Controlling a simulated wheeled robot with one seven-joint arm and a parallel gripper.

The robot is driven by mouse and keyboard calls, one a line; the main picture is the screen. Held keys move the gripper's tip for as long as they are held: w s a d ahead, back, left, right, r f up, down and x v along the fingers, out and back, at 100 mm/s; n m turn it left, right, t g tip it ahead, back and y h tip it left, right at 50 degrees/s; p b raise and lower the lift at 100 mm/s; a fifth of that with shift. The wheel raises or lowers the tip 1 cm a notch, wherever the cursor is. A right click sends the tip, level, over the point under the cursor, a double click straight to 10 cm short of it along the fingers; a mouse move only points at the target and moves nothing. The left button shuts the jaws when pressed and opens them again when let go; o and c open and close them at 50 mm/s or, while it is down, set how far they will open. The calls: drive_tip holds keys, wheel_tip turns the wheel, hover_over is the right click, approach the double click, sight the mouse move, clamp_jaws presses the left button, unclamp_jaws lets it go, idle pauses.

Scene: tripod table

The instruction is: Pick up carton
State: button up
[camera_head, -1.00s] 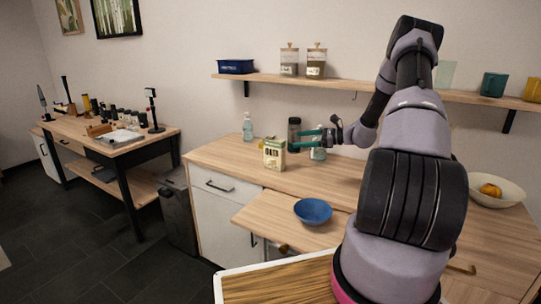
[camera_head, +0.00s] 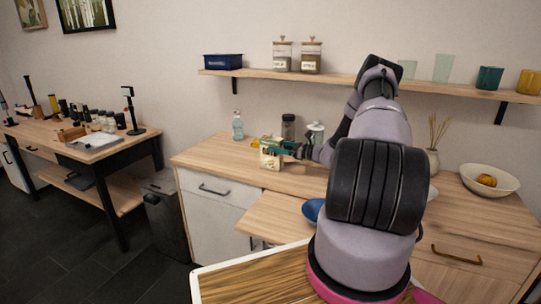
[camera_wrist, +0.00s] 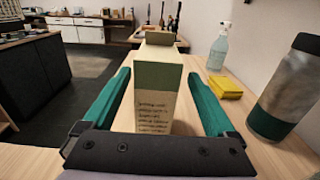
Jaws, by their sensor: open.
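The carton (camera_head: 270,158) is cream with a green top band and stands upright on the wooden counter. In the wrist view the carton (camera_wrist: 156,90) stands between the two green fingers, with a gap on each side. My gripper (camera_head: 272,143) is open around the carton and reaches it from the right in the head view; it also shows in the wrist view (camera_wrist: 160,88). The fingers hide part of the carton's upper portion in the head view.
A blue bowl (camera_head: 311,210) sits nearer, partly hidden by my arm. A shelf (camera_head: 330,79) runs above.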

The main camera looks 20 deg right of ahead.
sight(265, 143)
drive_tip(key=x, duration=0.6)
drive_tip(key=shift+a+r, duration=0.15)
clamp_jaws()
